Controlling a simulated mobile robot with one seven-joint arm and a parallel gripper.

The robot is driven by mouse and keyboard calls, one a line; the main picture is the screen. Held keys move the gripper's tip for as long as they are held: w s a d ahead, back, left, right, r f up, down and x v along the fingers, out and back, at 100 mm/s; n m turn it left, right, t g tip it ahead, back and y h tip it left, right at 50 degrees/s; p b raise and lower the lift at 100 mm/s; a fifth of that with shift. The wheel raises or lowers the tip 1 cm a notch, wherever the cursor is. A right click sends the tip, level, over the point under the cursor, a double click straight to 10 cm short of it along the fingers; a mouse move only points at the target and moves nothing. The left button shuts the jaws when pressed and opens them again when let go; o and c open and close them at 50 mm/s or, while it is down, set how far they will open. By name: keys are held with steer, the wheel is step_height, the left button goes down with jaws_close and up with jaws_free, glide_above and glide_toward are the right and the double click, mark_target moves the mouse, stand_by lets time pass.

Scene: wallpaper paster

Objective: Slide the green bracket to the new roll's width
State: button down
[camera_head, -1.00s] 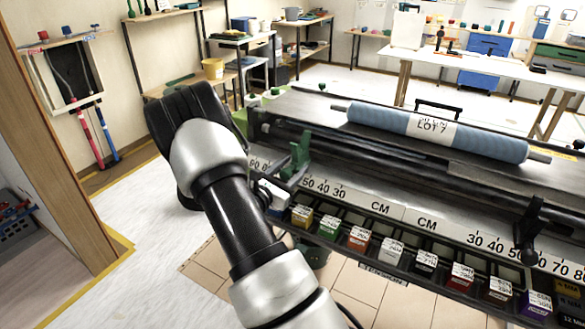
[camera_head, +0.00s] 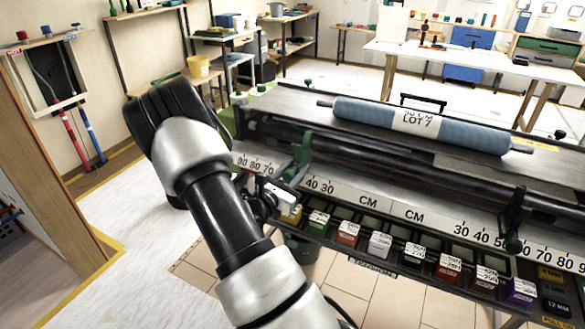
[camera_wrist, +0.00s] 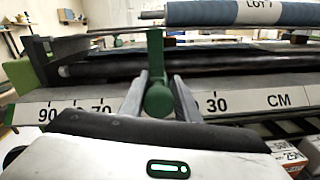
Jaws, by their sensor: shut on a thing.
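The green bracket (camera_head: 300,155) stands upright on the front rail of the machine, at the left part of the white CM scale (camera_head: 335,192). My gripper (camera_wrist: 158,100) is shut on the bracket's round green knob (camera_wrist: 158,98), one finger on each side, in the wrist view. The bracket and fingers cover the scale between 70 and 30 there. In the head view, 40 and 30 show just right of the bracket. The blue roll (camera_head: 460,133) lies across the machine top; its label reads LOT 7, with a line above that looks like 50 CM.
A black bracket (camera_head: 514,220) stands on the right half of the scale. Several coloured labelled boxes (camera_head: 380,245) sit in a row below the scale, close to my gripper. The floor left of the machine is clear.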

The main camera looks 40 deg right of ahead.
steer(key=c, duration=1.4)
jaws_free()
steer(key=p+v, duration=0.2)
steer(key=v, duration=1.5)
steer(key=shift+s+a, duration=0.1)
steer(key=shift+a, duration=0.1)
steer(key=shift+r, duration=0.15)
steer(key=s+d+r+m+g+y, duration=0.1)
steer(key=s+r+m+g, duration=0.5)
steer(key=s+m, duration=0.15)
steer(key=s+a+r+m+g+y, duration=0.1)
steer(key=s+a+r+m+y, duration=0.4)
steer(key=s+a+m+y, duration=0.4)
steer(key=w+a+r+m+t+y, duration=0.25)
steer(key=a+r+t+y, duration=0.4)
steer(key=a+r, duration=0.35)
steer(key=shift+m+y, duration=0.25)
steer(key=shift+m, duration=0.15)
steer(key=r+p, duration=0.6)
steer(key=a+r+p, duration=0.1)
steer(key=r+p, duration=0.5)
steer(key=s+r+p, duration=0.1)
steer(key=r+p, duration=0.5)
steer(key=p, duration=0.1)
steer(key=shift+a+r, duration=0.15)
steer(key=shift+a, duration=0.05)
